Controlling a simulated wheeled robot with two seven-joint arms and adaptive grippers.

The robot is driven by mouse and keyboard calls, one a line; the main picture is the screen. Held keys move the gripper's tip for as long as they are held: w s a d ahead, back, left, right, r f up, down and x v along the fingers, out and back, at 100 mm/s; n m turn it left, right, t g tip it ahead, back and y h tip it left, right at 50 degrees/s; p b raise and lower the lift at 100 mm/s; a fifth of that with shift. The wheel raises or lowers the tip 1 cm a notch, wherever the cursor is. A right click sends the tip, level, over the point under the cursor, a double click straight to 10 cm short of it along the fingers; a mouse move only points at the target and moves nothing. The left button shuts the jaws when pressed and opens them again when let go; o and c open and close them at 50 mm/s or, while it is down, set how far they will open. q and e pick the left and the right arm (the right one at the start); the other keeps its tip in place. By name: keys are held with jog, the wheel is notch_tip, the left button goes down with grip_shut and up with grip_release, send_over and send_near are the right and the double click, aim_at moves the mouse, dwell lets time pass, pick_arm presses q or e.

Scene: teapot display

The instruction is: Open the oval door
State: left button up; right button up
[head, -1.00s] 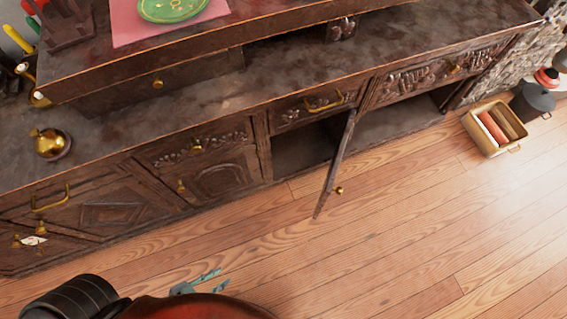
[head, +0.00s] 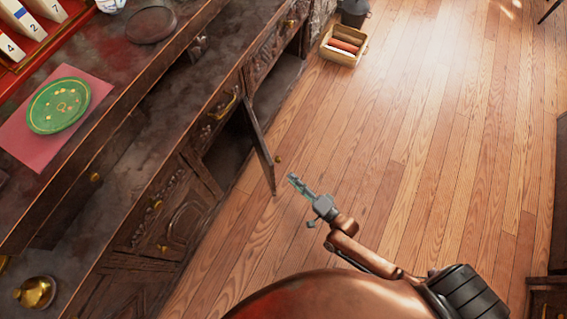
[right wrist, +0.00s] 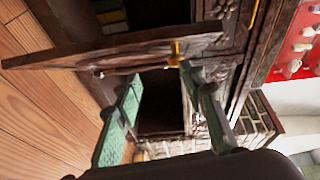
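A dark carved wooden door (head: 260,149) stands swung out from the cabinet in the head view, seen nearly edge-on, so its panel shape cannot be told. Its brass knob (head: 278,159) faces right; the knob (right wrist: 175,54) also shows in the right wrist view. My right gripper (head: 297,184) is open just right of the door's outer end. In the wrist view its greenish fingers (right wrist: 162,76) are spread, with the knob just beyond the tips, near the right finger; contact cannot be told. A neighbouring door (head: 186,222) with a rounded carved panel is shut. My left gripper is out of view.
A yellow basket (head: 342,46) stands on the floor at the back. The wooden floor (head: 420,150) right of the door is clear.

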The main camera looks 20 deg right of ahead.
aim_at(279, 160)
jog(key=shift+m+t, duration=0.4)
jog(key=shift+m, duration=0.3)
jog(key=x, duration=0.3)
jog(key=r+b+x, duration=0.1)
jog(key=x, duration=0.2)
jog(key=d+b+x, duration=0.1)
jog(key=x, duration=0.2)
jog(key=shift+w+r, duration=0.1)
jog(key=shift+r, duration=0.25)
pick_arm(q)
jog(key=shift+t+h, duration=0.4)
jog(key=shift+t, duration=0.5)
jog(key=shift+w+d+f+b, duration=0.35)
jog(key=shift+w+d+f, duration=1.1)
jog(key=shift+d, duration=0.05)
pick_arm(e)
jog(key=shift+w+a+r, duration=0.2)
jog(key=shift+w+a, duration=0.05)
jog(key=shift+w, duration=0.4)
jog(key=shift+c, duration=0.3)
grip_shut()
